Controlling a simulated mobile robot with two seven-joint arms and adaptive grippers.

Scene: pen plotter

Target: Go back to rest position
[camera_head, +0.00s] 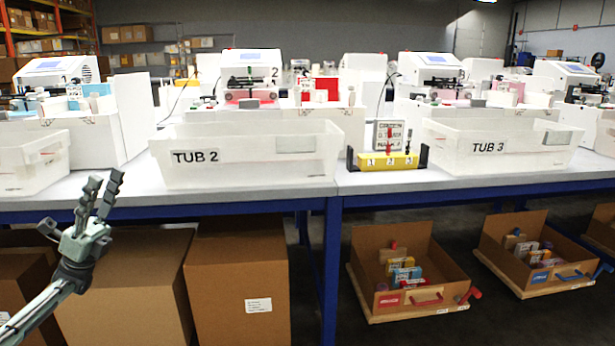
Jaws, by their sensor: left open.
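My left gripper (101,192) shows at the lower left, with its arm coming in from the left edge. Its fingers point up and are apart, with nothing between them. It appears in front of the table's front edge, to the lower left of the tub marked TUB 2 (250,172). My right gripper is not in view.
The white table (385,184) also bears TUB 3 (510,160) and a yellow pen holder (388,162) between the tubs. Plotters (249,70) stand behind. Closed cardboard boxes (237,285) and open boxes (405,308) with coloured items are below.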

